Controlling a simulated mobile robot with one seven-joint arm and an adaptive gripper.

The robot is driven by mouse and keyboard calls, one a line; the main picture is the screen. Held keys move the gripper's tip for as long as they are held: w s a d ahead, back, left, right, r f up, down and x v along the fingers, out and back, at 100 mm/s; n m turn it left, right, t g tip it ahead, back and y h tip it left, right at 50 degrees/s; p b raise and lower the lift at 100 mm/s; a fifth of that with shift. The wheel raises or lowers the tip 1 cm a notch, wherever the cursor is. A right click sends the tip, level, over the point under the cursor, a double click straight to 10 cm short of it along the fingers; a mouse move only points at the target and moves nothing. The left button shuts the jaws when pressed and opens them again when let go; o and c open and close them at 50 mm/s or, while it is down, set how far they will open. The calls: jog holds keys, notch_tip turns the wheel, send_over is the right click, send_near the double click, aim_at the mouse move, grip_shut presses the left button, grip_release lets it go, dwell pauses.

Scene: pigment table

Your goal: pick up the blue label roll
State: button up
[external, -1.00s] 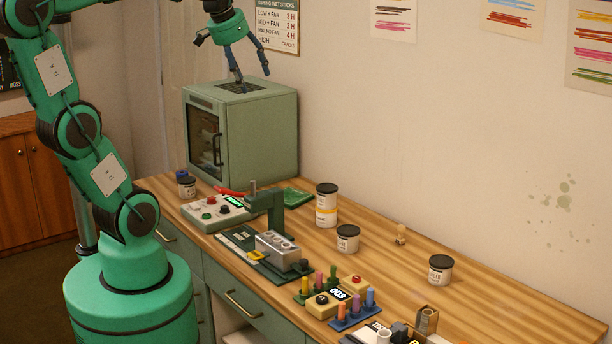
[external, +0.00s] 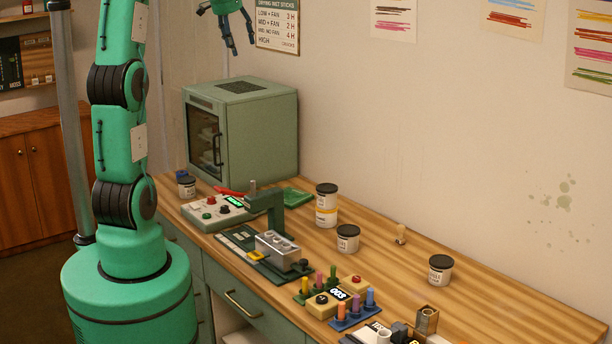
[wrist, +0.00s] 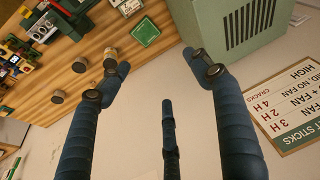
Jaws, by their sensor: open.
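I cannot pick out the blue label roll with certainty. A small blue thing (external: 181,173) shows just behind a dark-lidded jar (external: 187,187) at the far left end of the table; most of it is hidden. My gripper (external: 240,47) is high in the air, in front of the wall and above the green-grey oven, far from the table top. Its blue-grey fingers are spread, and they also show apart and empty in the wrist view (wrist: 157,70).
The oven (external: 245,130) stands at the table's far end. A control box (external: 212,212), a green press (external: 268,212), a green tray (external: 297,197), stacked jars (external: 326,217), single jars (external: 440,271) and peg blocks (external: 345,298) crowd the table. Its right back is clearer.

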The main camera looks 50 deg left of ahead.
jog(key=s+a+f+n+p, duration=0.1)
jog(key=s+a+f, duration=0.25)
jog(key=a, duration=0.95)
jog(key=s+a+f+p, duration=0.15)
jog(key=a+f, duration=0.35)
jog(key=a, duration=0.9)
jog(key=s+a+f+n+p, duration=0.1)
jog(key=s+a+f, duration=0.3)
jog(key=a, duration=0.9)
notch_tip(320, 180, down, 32)
jog(key=shift+a+g, duration=0.25)
jog(key=shift+g, duration=0.05)
jog(key=shift+w+f, duration=0.1)
jog(key=shift+w, duration=0.05)
send_over(178, 174)
jog(key=shift+d+f, duration=0.1)
jog(key=shift+f, duration=3.9)
